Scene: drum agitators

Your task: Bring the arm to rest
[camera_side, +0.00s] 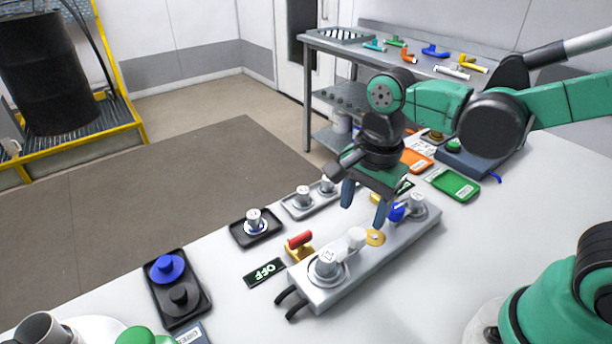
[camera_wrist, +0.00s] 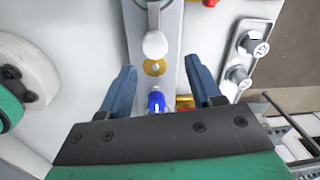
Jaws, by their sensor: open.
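My gripper (camera_side: 363,208) is open, with its two blue fingers spread and pointing down above the grey panel box (camera_side: 330,288). In the wrist view, my gripper (camera_wrist: 166,88) has nothing between its fingertips. A blue knob (camera_side: 397,211) on the box shows low between the fingers in the wrist view (camera_wrist: 156,102). A white round knob (camera_side: 356,238) and a yellow disc (camera_side: 375,237) lie just beyond the fingertips. I cannot tell the exact height of the fingers above the box.
A red-handled yellow switch (camera_side: 299,246) and an OFF sign (camera_side: 265,272) sit beside the box. Black trays (camera_side: 207,304) with round parts stand to the left. The bench (camera_side: 440,290) is clear at the front right.

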